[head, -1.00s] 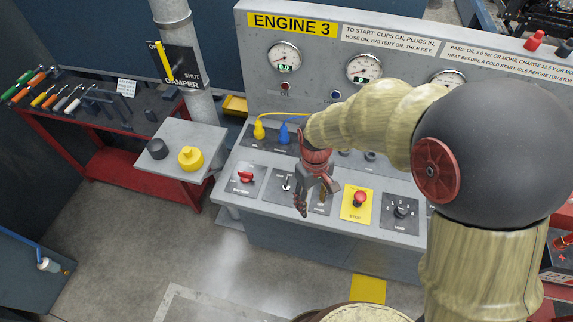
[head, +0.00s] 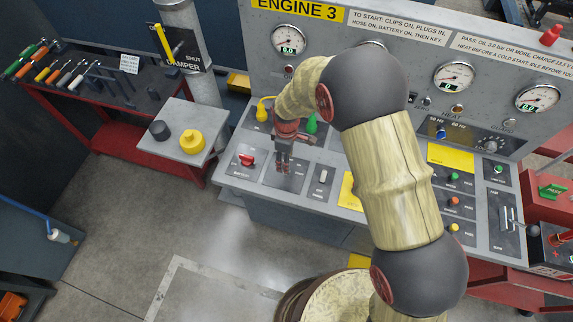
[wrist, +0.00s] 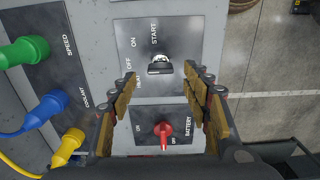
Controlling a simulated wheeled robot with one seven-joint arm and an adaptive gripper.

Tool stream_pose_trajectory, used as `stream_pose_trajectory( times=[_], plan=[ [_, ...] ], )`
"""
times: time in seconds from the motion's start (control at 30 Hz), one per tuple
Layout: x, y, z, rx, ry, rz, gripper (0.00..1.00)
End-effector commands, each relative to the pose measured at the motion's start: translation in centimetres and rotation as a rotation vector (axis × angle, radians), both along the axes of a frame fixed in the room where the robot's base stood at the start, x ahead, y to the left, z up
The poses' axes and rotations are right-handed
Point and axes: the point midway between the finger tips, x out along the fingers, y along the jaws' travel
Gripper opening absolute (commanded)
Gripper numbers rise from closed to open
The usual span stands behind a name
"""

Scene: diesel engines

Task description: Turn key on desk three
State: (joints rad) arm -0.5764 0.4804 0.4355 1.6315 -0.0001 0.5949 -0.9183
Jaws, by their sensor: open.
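The key (wrist: 160,67) sits in its switch on a dark plate marked OFF, ON and START in the wrist view. Its bow lies across the picture, but which mark it points to is unclear. My gripper (wrist: 162,77) is open, with one finger on each side of the key in this view; contact is not visible. In the head view my gripper (head: 283,166) points down over the key plate (head: 296,183) on the Engine 3 desk (head: 265,199) and hides the key.
The red battery switch (wrist: 163,131) is close beside the key plate. Green (wrist: 25,52), blue (wrist: 45,110) and yellow (wrist: 68,148) plugs stand to the left in the wrist view. A small lever plate (head: 320,180) lies right of the key plate in the head view.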

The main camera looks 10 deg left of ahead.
Motion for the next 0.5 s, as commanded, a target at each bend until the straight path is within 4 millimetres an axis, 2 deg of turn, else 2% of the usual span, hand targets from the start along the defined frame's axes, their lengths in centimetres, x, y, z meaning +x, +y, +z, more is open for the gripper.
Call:
stream_pose_trajectory(
  times=[0.2, 0.5],
  plan=[
    [0.0, 0.0, -3.2, -0.001, 0.002, -0.001, 0.48],
    [0.0, 0.0, -4.8, 0.0, -0.001, -0.002, 0.48]
  ],
)
